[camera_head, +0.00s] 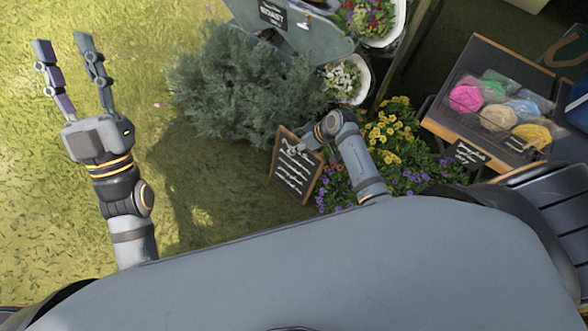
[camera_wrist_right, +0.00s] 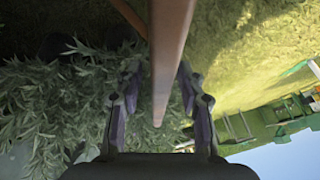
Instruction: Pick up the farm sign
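The farm sign (camera_head: 297,164) is a small black chalkboard with white writing and a wooden frame. It stands tilted in the head view, between the bush and the purple flowers. My right gripper (camera_head: 303,143) is at the sign's upper right edge, partly hidden by its own wrist. In the right wrist view, the sign's brown wooden frame (camera_wrist_right: 172,50) passes between the two fingers of my right gripper (camera_wrist_right: 158,90). The fingers look apart, with a gap on the left of the frame. My left gripper (camera_head: 72,75) is open and empty above the grass.
A grey-green bush (camera_head: 240,88) stands beside the sign. Yellow flowers (camera_head: 390,130) and purple flowers (camera_head: 335,188) grow close to my right arm. A wooden display (camera_head: 485,60) with colourful bundles stands at the right. The grass at the left is free.

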